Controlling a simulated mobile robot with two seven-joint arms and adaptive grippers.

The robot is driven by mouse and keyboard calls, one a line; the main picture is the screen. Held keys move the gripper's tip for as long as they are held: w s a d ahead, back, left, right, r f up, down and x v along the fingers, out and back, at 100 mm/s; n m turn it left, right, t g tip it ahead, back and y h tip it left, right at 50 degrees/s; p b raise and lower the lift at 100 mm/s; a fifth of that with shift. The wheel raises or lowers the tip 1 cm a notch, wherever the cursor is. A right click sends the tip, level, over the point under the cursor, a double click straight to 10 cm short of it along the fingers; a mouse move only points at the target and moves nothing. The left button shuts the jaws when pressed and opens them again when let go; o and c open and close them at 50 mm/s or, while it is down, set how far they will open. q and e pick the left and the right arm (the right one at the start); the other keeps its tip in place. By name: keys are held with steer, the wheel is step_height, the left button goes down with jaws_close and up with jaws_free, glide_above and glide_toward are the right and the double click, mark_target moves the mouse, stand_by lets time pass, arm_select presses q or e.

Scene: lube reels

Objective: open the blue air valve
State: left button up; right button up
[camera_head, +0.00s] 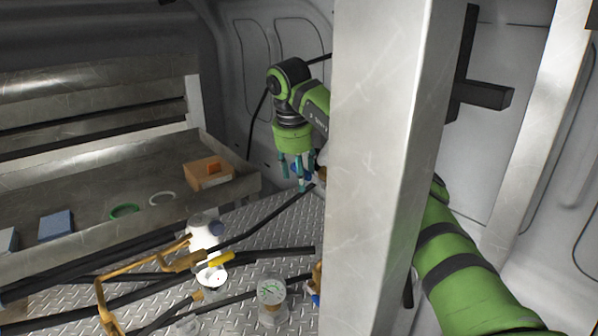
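My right gripper (298,178), with teal fingers, points down beside the left edge of a wide metal post. A small dark blue part (295,167) shows among its fingers, with a brass-coloured fitting (320,173) close to the right. I cannot tell whether this blue part is the air valve's handle or whether the fingers touch it. Another small blue piece (313,298) shows on a brass fitting at the post's edge, lower down; the post hides the rest. My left gripper is not in view.
The metal post (375,150) blocks the middle of the view. A round gauge (271,292), black hoses and a white-grey container (205,235) are over the diamond-plate floor. A shelf at left holds an orange box (208,172), a blue box (56,224) and rings.

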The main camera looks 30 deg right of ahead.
steer(key=v, duration=0.7)
steer(key=shift+r, duration=0.25)
steer(key=shift+s, duration=0.1)
stand_by(0.4)
